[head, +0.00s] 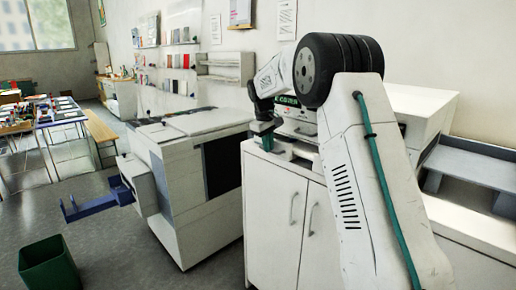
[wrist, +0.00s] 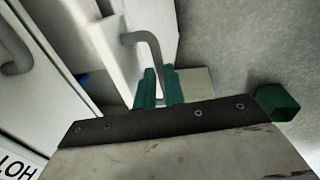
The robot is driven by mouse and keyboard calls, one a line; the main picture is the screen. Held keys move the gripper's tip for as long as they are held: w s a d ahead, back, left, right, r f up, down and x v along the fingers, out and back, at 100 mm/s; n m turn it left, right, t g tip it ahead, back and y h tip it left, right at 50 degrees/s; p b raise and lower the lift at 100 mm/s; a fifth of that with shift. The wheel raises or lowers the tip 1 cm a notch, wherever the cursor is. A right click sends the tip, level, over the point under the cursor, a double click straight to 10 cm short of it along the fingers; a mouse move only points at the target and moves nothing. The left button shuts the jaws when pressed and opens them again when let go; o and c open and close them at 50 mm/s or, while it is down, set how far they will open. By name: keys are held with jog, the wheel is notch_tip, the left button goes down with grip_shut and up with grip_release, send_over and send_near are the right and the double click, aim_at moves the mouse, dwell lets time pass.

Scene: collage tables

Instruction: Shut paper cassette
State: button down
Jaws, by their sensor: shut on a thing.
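My gripper (head: 266,142) is at the front of the white machine (head: 304,113) on top of the cabinet. In the wrist view my green fingers (wrist: 159,88) are closed on a curved grey handle (wrist: 150,46). The handle is joined to a white panel (wrist: 105,48), which looks like the paper cassette's front. In the head view the cassette (head: 298,150) appears to stick out below the machine's front, partly hidden by my gripper and arm. I cannot tell how far it is out.
The white cabinet (head: 270,210) below has two closed doors with handles. A large copier (head: 190,170) stands to the left, with a blue bracket (head: 95,203) beside it. A green bin (head: 50,263) stands on the floor at front left. Tables (head: 50,118) stand farther back.

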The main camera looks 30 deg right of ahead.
jog(key=shift+w+d, duration=0.15)
jog(key=shift+d, duration=0.4)
jog(key=shift+w+d, duration=0.15)
jog(key=shift+d, duration=0.35)
jog(key=shift+a, duration=0.15)
jog(key=c, duration=1.5)
grip_release()
jog(key=shift+s+a+r, duration=0.1)
jog(key=shift+a+r, duration=0.1)
jog(key=shift+r, duration=1.1)
jog(key=shift+a+r, duration=0.25)
jog(key=shift+r, duration=1)
jog(key=shift+s+a+r, duration=0.1)
jog(key=shift+a+r, duration=0.1)
jog(key=shift+r, duration=1.1)
